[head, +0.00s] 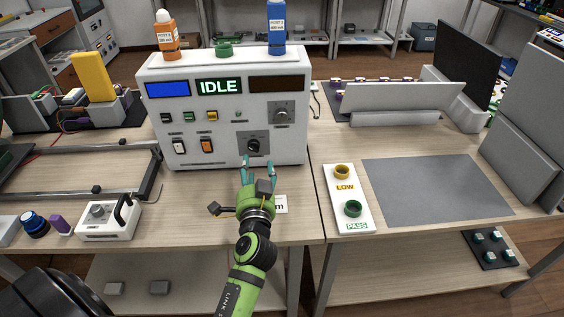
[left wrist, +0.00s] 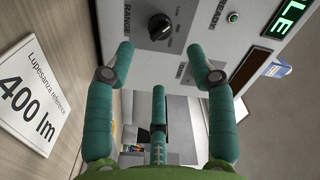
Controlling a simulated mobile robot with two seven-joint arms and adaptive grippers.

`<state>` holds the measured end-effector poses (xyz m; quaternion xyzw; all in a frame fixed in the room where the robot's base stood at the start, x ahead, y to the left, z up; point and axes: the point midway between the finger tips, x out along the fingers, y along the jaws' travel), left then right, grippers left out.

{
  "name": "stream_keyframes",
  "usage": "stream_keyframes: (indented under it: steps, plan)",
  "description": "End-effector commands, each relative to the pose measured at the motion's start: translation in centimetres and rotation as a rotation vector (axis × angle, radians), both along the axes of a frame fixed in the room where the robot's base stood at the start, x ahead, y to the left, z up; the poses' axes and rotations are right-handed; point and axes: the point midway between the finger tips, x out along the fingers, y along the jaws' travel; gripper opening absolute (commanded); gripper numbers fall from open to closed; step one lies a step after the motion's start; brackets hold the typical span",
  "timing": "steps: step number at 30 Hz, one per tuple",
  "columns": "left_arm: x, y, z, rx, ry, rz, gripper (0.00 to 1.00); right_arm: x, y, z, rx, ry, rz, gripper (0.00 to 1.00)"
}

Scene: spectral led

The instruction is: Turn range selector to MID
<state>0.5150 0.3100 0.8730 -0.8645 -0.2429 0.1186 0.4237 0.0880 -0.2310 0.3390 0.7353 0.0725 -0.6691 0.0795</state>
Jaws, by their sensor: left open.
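The range selector is a black round knob (head: 253,146) on a grey plate, low on the front of the white instrument box (head: 225,100). In the left wrist view the knob (left wrist: 158,27) sits beside the word RANGE, with small lettering around it that I cannot read surely. Its pointer setting is unclear. My left gripper (head: 259,165) is open and empty in front of the knob, just below it in the head view. In the left wrist view its teal fingers (left wrist: 164,63) are spread apart, and the knob lies beyond the tips, untouched. My right gripper is not seen.
The box display (head: 219,87) reads IDLE. A second knob (head: 281,112) sits above right of the selector. A 400 lm card (left wrist: 31,90) lies near the gripper.

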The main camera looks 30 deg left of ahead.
Motion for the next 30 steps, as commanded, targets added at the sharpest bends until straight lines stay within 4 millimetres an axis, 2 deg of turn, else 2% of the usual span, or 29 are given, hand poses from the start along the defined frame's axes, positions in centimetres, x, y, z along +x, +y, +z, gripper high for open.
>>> stream_keyframes:
  steps: [4,10,15,26,29,30]
  plan:
    - [1.0,0.8,0.2,-0.005,-0.006,0.005,0.55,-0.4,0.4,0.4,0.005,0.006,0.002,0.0]
    - [3.8,2.4,0.3,-0.004,-0.005,0.002,0.55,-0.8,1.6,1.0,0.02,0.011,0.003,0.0]
    - [5.4,3.3,0.2,-0.005,-0.005,0.001,0.55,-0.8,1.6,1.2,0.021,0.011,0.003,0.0]
    - [6.0,3.7,0.0,-0.006,-0.004,0.001,0.55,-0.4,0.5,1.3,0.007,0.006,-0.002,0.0]
    - [6.0,3.7,0.0,-0.006,-0.004,0.001,0.19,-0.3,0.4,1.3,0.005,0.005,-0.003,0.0]
    - [6.0,3.7,0.0,-0.006,-0.004,0.001,0.03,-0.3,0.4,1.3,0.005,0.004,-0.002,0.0]
